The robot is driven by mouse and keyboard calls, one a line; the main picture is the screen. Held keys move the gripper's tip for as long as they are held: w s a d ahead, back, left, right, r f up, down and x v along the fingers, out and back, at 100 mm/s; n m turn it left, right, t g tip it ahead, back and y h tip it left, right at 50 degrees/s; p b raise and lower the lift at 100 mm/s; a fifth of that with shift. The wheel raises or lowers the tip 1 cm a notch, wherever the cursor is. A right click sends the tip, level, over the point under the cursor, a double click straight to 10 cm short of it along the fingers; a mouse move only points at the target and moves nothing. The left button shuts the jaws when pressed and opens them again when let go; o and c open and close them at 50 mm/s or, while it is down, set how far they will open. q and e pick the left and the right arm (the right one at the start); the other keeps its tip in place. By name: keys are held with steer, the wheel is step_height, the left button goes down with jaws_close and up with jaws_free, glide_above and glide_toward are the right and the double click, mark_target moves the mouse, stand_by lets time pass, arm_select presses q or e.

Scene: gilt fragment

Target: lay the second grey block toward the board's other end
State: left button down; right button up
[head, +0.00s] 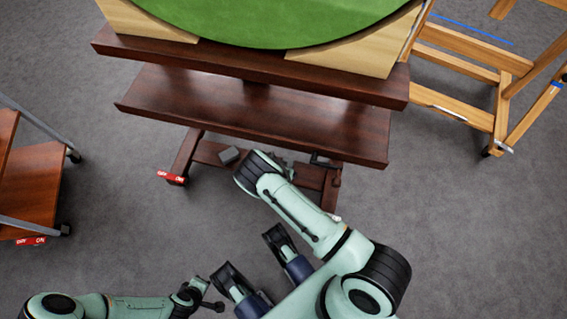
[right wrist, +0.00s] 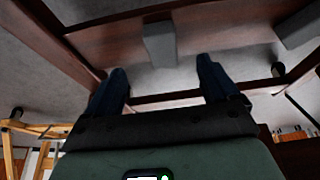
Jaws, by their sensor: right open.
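One grey block (head: 229,156) lies toward the left end of the low dark-wood board (head: 207,152) under the table; in the right wrist view it shows at the right edge (right wrist: 302,24). A second grey block (right wrist: 160,43) lies on the board straight ahead of my right gripper (right wrist: 161,68). That gripper is open, its fingertips on either side of the block's near end in the picture; I cannot tell any contact. In the head view my right arm covers this spot. My left gripper (head: 254,254) is open and empty over the floor, in front of the table.
The table's dark shelves (head: 250,105) overhang the low board, with a green round (head: 270,20) on top. A wooden easel (head: 470,75) stands at right and a wooden cart (head: 40,185) at left. Grey floor is clear at lower right.

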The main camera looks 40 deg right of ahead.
steer(key=s+a+g+y, duration=0.1)
steer(key=s+y, duration=0.1)
steer(key=s, duration=0.7)
arm_select(q)
steer(key=shift+w+r, duration=0.1)
steer(key=shift+w, duration=0.1)
arm_select(e)
steer(key=s+a+r+n+y, duration=0.3)
steer(key=s+a+r+n, duration=0.2)
steer(key=s+a+r, duration=0.3)
steer(key=shift+s+a+r+t+y, duration=0.35)
steer(key=shift+a+r, duration=0.5)
steer(key=shift+a, duration=0.25)
